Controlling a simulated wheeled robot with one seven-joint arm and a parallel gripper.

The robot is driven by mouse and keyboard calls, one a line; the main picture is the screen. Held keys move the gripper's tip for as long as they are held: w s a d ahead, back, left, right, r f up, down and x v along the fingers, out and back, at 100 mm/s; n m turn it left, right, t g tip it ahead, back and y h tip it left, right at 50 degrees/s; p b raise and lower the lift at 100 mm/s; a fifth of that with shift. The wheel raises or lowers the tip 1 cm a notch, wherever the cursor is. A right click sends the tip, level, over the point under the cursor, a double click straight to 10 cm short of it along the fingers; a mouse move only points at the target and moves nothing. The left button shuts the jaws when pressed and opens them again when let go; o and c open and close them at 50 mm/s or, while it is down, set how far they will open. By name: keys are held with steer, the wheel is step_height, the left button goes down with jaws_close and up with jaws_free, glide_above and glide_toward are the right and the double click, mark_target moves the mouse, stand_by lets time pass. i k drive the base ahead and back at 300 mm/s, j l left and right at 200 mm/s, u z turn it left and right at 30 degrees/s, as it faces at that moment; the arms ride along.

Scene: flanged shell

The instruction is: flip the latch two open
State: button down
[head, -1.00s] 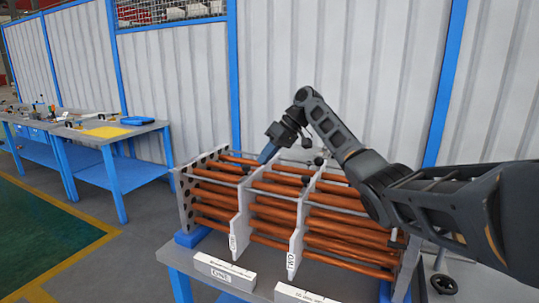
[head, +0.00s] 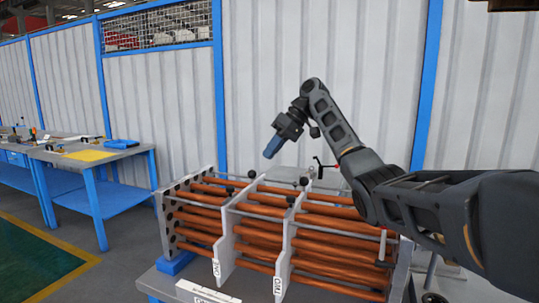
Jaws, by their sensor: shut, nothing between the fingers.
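The flanged shell (head: 161,219) stands on a bench, with a bundle of copper-coloured tubes running through upright white plates. The plate labelled TWO (head: 277,285) is the right one of the two labelled plates, and the plate labelled ONE (head: 216,268) is left of it. Black ball knobs sit near the plate tops, including a near knob (head: 290,199) and a farther knob (head: 304,181) by plate two. A black lever (head: 320,166) stands up behind that plate's far end. Which parts form latch two is unclear. My gripper (head: 271,150), with blue fingers, is shut and empty above the shell, touching nothing.
A corrugated white wall with blue posts (head: 217,90) stands behind the shell. Workbenches with blue legs (head: 97,200) stand at the left. White label blocks (head: 205,291) lie at the bench's front edge. Free air surrounds my gripper above the tubes.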

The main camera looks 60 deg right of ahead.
mark_target(291, 200)
steer(key=k+j, duration=0.8)
